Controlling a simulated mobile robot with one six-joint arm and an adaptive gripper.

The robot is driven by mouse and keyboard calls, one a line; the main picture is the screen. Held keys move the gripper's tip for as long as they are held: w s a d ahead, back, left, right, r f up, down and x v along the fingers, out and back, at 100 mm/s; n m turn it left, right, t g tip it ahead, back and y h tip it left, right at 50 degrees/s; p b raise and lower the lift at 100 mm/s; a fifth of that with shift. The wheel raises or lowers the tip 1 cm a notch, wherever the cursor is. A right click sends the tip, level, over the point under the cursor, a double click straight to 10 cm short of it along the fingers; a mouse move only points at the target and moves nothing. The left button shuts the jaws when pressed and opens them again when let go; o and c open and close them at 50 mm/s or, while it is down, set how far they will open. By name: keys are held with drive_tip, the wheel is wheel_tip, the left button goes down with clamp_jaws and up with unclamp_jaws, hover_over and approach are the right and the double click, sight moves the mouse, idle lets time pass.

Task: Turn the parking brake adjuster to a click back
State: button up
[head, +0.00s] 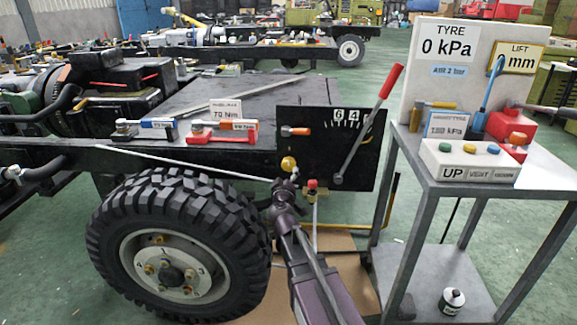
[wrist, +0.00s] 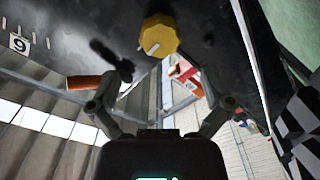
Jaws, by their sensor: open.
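A yellow knob (head: 288,163), which I take to be the parking brake adjuster, sits at the lower left of the black panel (head: 352,120). In the wrist view the knob (wrist: 158,35) is above centre, with a pale mark on its face. My gripper (head: 284,188) is just below the knob in the head view. In the wrist view its two fingers (wrist: 160,88) are spread, with the knob beyond the gap between them and no contact visible. The parking brake lever (head: 362,125) with its red grip leans up to the right. My gripper hides some of the area below the knob.
A small orange-handled lever (head: 296,131) is on the panel above the knob. A red-topped valve (head: 312,184) stands right of my gripper. The tyre (head: 180,250) is close on the left. A grey cart (head: 485,175) with control boxes stands on the right.

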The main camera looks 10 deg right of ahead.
sight(288, 166)
drive_tip(key=x, duration=0.7)
drive_tip(key=shift+w, duration=0.2)
drive_tip(key=c, duration=1.1)
